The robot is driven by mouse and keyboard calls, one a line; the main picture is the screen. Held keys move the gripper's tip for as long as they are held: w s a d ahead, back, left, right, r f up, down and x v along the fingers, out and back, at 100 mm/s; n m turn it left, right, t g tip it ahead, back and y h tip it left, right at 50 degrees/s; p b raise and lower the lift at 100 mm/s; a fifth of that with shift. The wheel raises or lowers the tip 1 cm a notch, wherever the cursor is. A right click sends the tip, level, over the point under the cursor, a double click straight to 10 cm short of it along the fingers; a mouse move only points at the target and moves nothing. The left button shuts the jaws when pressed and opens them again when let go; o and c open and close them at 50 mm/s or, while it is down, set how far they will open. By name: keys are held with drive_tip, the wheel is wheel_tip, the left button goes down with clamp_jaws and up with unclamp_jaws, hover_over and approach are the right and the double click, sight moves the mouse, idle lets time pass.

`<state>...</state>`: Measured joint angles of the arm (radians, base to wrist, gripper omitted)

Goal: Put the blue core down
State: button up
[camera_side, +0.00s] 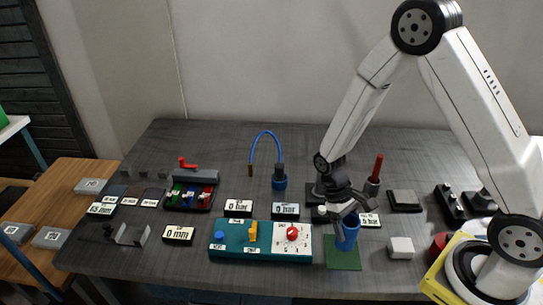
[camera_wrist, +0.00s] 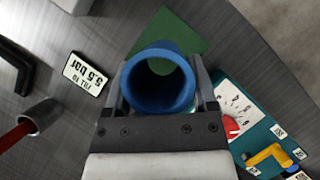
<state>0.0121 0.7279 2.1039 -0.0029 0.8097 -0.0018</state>
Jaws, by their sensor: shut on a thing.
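The blue core (camera_side: 347,234) is a hollow blue cylinder, held upright in the side view. My gripper (camera_side: 347,210) is shut on it near its upper end. In the wrist view the core (camera_wrist: 160,104) shows its open round end between the two fingers of my gripper (camera_wrist: 161,88). The core's lower end is over the green square mat (camera_side: 343,262), which also shows in the wrist view (camera_wrist: 190,38). I cannot tell whether the core touches the mat.
A teal panel (camera_side: 232,252) with a red knob (camera_side: 292,233) and yellow lever (camera_side: 253,231) stands close left of the mat. A white block (camera_side: 400,247) sits to its right. A red-handled tool (camera_side: 376,168) stands in a grey holder behind.

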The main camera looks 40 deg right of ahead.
sight(346, 235)
drive_tip(key=shift+f, duration=1.55)
drive_tip(key=shift+f, duration=0.15)
drive_tip(key=o, duration=0.9)
drive_tip(key=v, duration=1.2)
drive_tip(key=shift+r, duration=0.2)
